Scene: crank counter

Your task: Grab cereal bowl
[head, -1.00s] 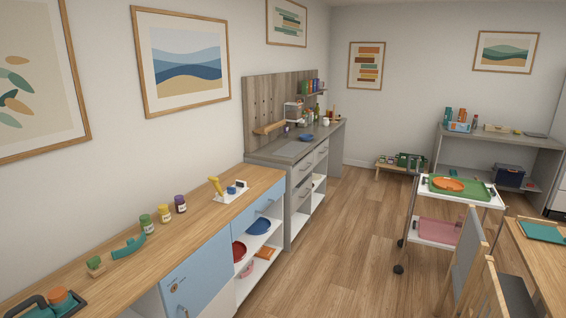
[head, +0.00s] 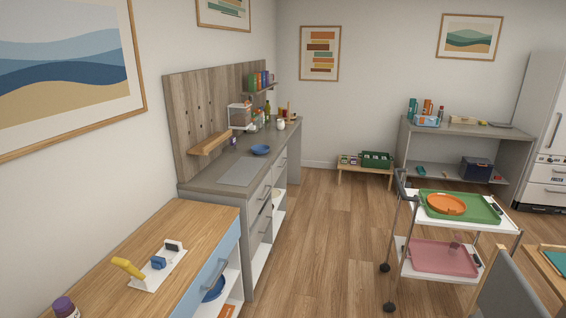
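A blue bowl (head: 261,149) sits on the grey counter (head: 226,172), right of the pale flat panel in its top. Another blue round dish (head: 214,289) is partly visible on the open shelf under the wooden counter. An orange round dish (head: 446,204) lies on a green tray on the trolley. I cannot tell by a label which of these is the cereal bowl. My gripper is not in view.
The wooden counter (head: 190,230) runs along the left wall and holds a white board with a yellow handle (head: 128,268). The trolley (head: 408,215) stands at the right. A low bench (head: 364,172) is at the back. The wooden floor (head: 325,230) between counter and trolley is clear.

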